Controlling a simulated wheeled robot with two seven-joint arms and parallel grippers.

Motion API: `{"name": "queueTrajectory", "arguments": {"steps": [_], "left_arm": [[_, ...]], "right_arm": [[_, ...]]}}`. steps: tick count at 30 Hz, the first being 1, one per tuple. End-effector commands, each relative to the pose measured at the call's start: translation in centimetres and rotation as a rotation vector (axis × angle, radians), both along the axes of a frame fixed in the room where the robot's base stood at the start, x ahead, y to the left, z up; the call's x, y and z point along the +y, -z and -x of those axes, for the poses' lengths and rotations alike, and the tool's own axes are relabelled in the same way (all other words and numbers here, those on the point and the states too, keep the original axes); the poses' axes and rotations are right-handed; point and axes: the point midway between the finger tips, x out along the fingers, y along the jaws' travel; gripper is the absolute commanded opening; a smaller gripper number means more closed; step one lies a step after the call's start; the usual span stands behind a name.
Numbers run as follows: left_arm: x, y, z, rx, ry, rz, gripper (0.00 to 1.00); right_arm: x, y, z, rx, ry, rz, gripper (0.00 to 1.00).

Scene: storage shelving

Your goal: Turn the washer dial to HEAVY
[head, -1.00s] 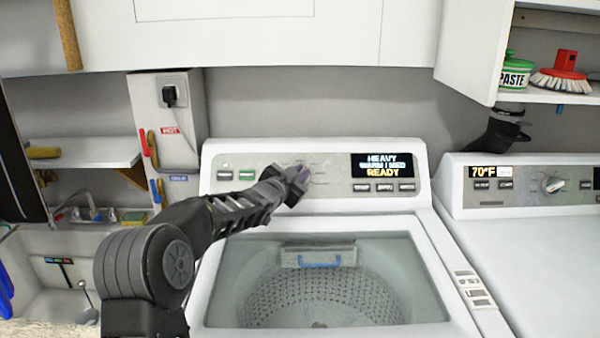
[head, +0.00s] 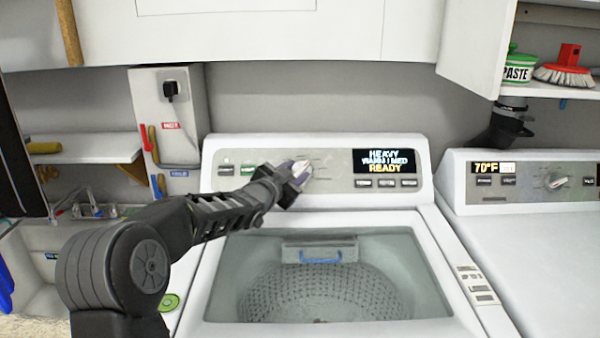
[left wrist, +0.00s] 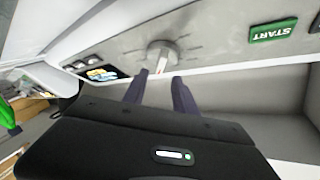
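The washer's control panel (head: 335,178) stands behind the open tub, and its display (head: 384,161) reads HEAVY, WARM, MED and READY. The dial (left wrist: 160,56) shows in the left wrist view as a round grey knob with a raised light bar. In the head view my left gripper (head: 298,174) mostly covers the dial. In the left wrist view the two fingers of the left gripper (left wrist: 160,76) stand apart, one on each side of the bar's lower end, with gaps visible. I cannot tell whether either finger touches it. My right gripper is not in view.
The washer tub (head: 320,290) is open below the panel. Buttons flank the dial, including a green START button (left wrist: 273,30). A second machine (head: 540,220) stands at right. White cabinets (head: 260,40) hang above; a sink (head: 40,240) is at left.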

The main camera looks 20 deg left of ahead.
Motion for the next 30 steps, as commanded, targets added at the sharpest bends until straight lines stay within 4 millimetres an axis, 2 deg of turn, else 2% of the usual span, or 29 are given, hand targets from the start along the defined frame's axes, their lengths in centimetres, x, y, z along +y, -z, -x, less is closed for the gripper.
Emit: {"name": "queueTrajectory", "arguments": {"steps": [3,9,25,30], "left_arm": [[0.0,-0.1,2.0,0.000,-0.001,0.000,0.34],[0.0,-0.3,3.7,0.001,0.000,0.000,0.34],[0.0,-0.6,3.7,0.001,0.000,0.000,0.34],[0.0,-2.8,3.7,0.000,0.000,0.000,0.34]], "right_arm": [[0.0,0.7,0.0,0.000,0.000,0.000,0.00],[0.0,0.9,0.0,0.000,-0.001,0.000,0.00],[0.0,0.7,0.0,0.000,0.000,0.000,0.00],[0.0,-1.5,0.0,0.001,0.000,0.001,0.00]]}}
